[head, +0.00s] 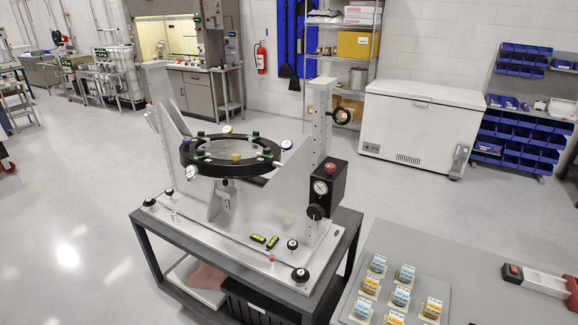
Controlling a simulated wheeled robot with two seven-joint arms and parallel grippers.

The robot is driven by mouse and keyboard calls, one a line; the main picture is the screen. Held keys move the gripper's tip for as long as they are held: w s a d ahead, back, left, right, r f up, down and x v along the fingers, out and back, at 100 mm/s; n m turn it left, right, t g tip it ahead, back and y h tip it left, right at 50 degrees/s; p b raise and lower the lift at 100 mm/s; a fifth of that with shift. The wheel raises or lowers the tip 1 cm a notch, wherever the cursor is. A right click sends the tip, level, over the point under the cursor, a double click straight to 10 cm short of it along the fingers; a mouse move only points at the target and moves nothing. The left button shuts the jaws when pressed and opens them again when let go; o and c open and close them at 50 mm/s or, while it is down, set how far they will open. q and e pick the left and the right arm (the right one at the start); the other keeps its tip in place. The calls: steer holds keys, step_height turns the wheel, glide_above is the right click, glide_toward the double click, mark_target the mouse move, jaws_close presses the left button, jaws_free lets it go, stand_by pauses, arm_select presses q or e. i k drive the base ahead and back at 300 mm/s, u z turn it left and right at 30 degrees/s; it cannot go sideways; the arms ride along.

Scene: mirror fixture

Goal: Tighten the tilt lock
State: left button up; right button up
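The mirror fixture (190,225) stands on a dark grey cart, with a flat light base plate and two upright posts. A black ring mount (230,155) with small clamps and dial gauges around it sits between the posts, lying nearly flat. A black box with a dial gauge (321,187) is on the right post, with a dark round knob (315,212) below the dial. Neither gripper shows.
A grey table (465,260) at lower right holds several small blue and orange labelled blocks (401,297) and a red, black and white object (540,282). A white chest freezer (420,125) stands behind. Floor at left is clear.

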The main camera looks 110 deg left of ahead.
mark_target(330, 167)
steer(key=u, duration=2.15)
